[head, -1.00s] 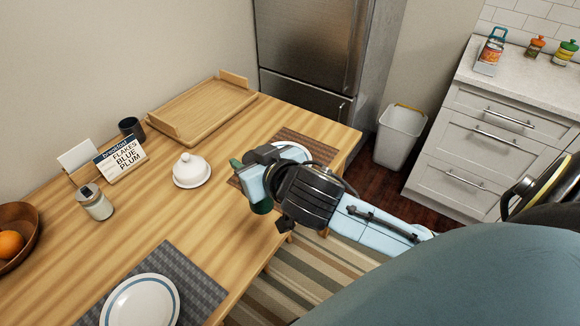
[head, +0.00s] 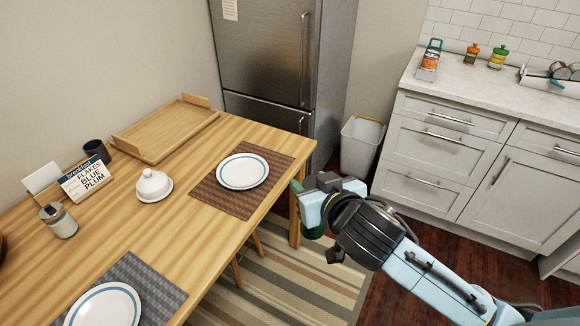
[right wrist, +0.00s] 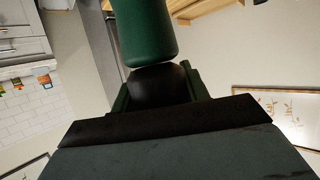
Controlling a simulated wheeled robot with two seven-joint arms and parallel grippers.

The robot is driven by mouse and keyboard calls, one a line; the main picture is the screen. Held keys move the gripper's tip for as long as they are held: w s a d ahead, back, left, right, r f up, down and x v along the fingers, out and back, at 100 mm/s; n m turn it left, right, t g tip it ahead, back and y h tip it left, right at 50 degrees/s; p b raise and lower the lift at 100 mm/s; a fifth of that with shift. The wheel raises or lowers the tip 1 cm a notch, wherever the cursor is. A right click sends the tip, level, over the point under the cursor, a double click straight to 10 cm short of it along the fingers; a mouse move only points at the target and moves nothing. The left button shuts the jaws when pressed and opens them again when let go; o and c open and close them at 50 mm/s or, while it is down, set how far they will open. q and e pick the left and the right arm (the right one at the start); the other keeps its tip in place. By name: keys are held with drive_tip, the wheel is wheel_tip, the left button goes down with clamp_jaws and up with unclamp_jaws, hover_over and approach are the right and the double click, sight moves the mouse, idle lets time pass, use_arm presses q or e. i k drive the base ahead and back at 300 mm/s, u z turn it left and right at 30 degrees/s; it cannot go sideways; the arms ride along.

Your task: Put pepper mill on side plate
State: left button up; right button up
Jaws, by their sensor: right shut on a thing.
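My right gripper (head: 318,205) is shut on a dark green cylinder, which I take for the pepper mill (right wrist: 145,32). In the head view, the green mill shows only in part at the gripper, beyond the table's right edge. One white plate with a blue rim (head: 243,171) lies empty on a brown woven mat near the table's far right corner, left of the gripper. Another such plate (head: 103,306) lies on a grey mat at the near edge. I cannot tell which one is the side plate. My left gripper is out of view.
A white covered dish (head: 153,186), a jar (head: 59,220), a menu sign (head: 86,180), a dark cup (head: 96,149) and a wooden tray (head: 166,131) stand on the table. A bin (head: 361,146) is beyond it. The counter (head: 485,82) is at the right.

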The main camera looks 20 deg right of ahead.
sight(243, 173)
drive_tip(key=z, duration=1.1)
drive_tip(key=i, duration=1.05)
drive_tip(key=u, duration=2.3)
